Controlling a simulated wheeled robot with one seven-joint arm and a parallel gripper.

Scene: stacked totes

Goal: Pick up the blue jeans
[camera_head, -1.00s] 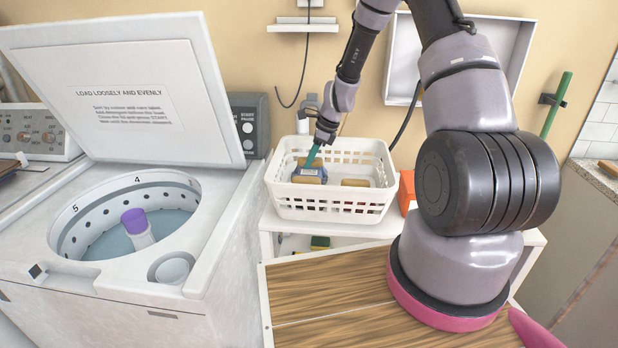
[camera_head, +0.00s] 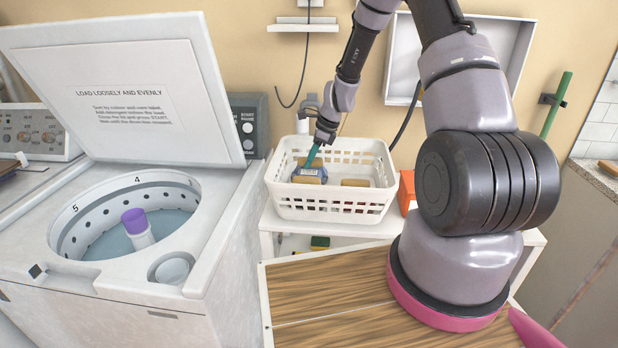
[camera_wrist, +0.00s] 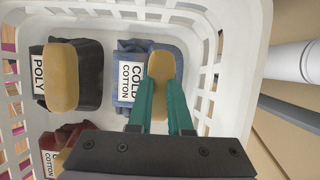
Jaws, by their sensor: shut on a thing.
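The blue jeans (camera_wrist: 132,58) are a folded blue bundle in the white basket, with a label reading COLD COTTON and a tan block (camera_wrist: 160,68) along their right side in the wrist view. In the head view the jeans (camera_head: 316,173) show as a small blue patch at the basket's left. My gripper (camera_wrist: 161,88) has green fingers on either side of the tan block and is shut on it. In the head view my gripper (camera_head: 310,163) reaches down inside the basket. Whether the jeans touch the basket floor cannot be told.
The white basket (camera_head: 330,207) has slotted walls close around the fingers. A dark bundle labelled POLY (camera_wrist: 88,75) and a red bundle (camera_wrist: 72,137) lie beside the jeans. An open washer (camera_head: 110,270) stands left, and an orange box (camera_head: 406,190) is right of the basket.

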